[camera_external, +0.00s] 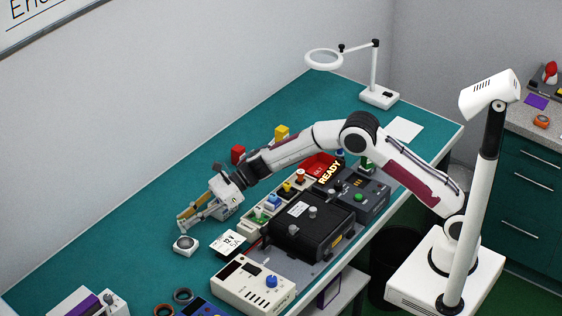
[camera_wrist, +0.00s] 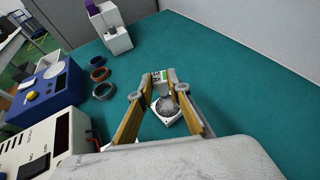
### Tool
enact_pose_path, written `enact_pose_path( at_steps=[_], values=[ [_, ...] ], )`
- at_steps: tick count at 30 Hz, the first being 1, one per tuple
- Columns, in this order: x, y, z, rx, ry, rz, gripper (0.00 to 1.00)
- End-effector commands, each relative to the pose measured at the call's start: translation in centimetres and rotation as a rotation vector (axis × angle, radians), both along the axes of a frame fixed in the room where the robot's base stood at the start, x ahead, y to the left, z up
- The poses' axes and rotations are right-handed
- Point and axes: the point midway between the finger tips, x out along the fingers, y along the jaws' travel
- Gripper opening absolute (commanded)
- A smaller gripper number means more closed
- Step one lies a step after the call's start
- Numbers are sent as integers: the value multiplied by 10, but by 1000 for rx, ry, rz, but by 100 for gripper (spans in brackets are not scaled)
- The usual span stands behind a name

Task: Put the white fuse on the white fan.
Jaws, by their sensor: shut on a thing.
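The white fan (camera_external: 185,245) is a small square block with a dark round centre, lying on the teal bench. It also shows in the wrist view (camera_wrist: 169,116), just beyond and below my fingertips. My gripper (camera_external: 181,228) is above the fan's back edge, pointing down and left. In the wrist view my gripper (camera_wrist: 161,78) is shut on the white fuse (camera_wrist: 161,89), a small pale piece between the fingertips. The fuse appears over the fan's far part; whether it touches the fan I cannot tell. In the external view the fuse is not clearly visible.
A white card marked 12V (camera_external: 230,243), a cream control box (camera_external: 253,286) and a black box (camera_external: 310,226) stand right of the fan. A row of coloured pieces runs behind them. Rings (camera_external: 183,295) lie nearer the front. The bench left of the fan is clear.

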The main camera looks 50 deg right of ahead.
Motion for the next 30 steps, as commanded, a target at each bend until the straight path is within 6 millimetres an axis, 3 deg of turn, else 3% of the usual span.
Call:
enact_pose_path(
  at_steps=[5,15,30],
  values=[
    [0,0,-6,-1,0,0,0],
    [0,0,-36,0,0,0,0],
    [0,0,-40,0,0,0,0]
  ],
)
